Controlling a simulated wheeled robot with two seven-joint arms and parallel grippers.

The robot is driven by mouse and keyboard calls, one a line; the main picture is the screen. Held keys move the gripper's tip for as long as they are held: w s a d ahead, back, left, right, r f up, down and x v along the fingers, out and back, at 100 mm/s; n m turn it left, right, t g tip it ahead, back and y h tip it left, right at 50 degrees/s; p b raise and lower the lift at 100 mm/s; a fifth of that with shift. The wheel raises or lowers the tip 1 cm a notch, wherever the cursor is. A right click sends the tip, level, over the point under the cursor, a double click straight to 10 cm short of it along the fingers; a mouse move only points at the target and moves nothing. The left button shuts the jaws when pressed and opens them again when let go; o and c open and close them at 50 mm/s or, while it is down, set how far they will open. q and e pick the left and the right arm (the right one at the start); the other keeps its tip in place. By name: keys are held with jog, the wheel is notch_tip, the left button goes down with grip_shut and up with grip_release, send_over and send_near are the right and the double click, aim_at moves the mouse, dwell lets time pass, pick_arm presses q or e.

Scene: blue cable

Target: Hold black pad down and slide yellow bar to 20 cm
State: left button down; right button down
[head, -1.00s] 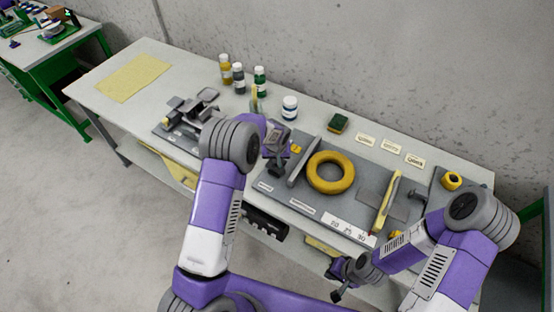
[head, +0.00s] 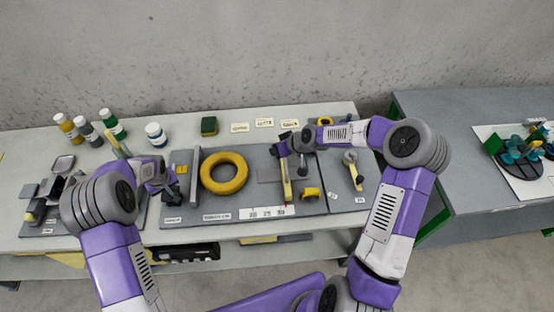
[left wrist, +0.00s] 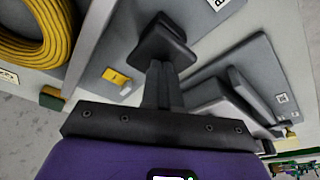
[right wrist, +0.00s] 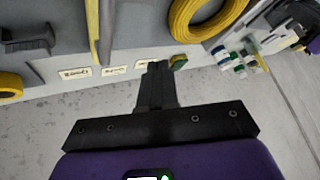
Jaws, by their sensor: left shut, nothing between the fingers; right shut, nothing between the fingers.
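The yellow bar (head: 287,183) stands on a grey board, its near end beside the right end of the white ruler strip (head: 265,212), to the right of the 30 mark. It also shows in the right wrist view (right wrist: 92,25). My right gripper (head: 279,150) is shut and empty near the bar's far end; I cannot tell if they touch. The black pad (left wrist: 160,40) is just ahead of my left gripper (left wrist: 160,72), which is shut and empty. Contact with the pad is unclear. The left gripper's body partly hides the pad in the head view.
A coiled yellow cable (head: 224,188) lies left of the bar, beside an upright grey rail (head: 195,178). A yellow clip (head: 311,193) is right of the bar. Bottles and a green sponge (head: 209,126) stand along the back. A second bench (head: 460,180) is at the right.

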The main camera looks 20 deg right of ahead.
pick_arm(q)
jog(key=shift+s+f, duration=0.1)
jog(key=shift+f, duration=0.05)
pick_arm(e)
jog(key=s+d+f+m, duration=0.2)
jog(key=d, duration=0.5)
jog(key=s+d+f+m, duration=0.2)
jog(key=d, duration=0.6)
jog(key=shift+g, duration=0.4)
jog(key=x, duration=0.9)
jog(key=shift+w+d+f, duration=0.1)
jog(key=shift+w+f, duration=0.15)
jog(key=shift+f, duration=0.05)
jog(key=a, duration=0.1)
jog(key=w+a, duration=0.1)
jog(key=a, duration=0.1)
jog(key=shift+f, duration=0.15)
jog(key=shift+w+a, duration=0.1)
jog(key=shift+a, duration=0.35)
jog(key=w+a, duration=0.1)
jog(key=a, duration=0.7)
jog(key=w+a, duration=0.1)
jog(key=a, duration=0.2)
jog(key=shift+w+a, duration=0.4)
jog(key=shift+d, duration=0.15)
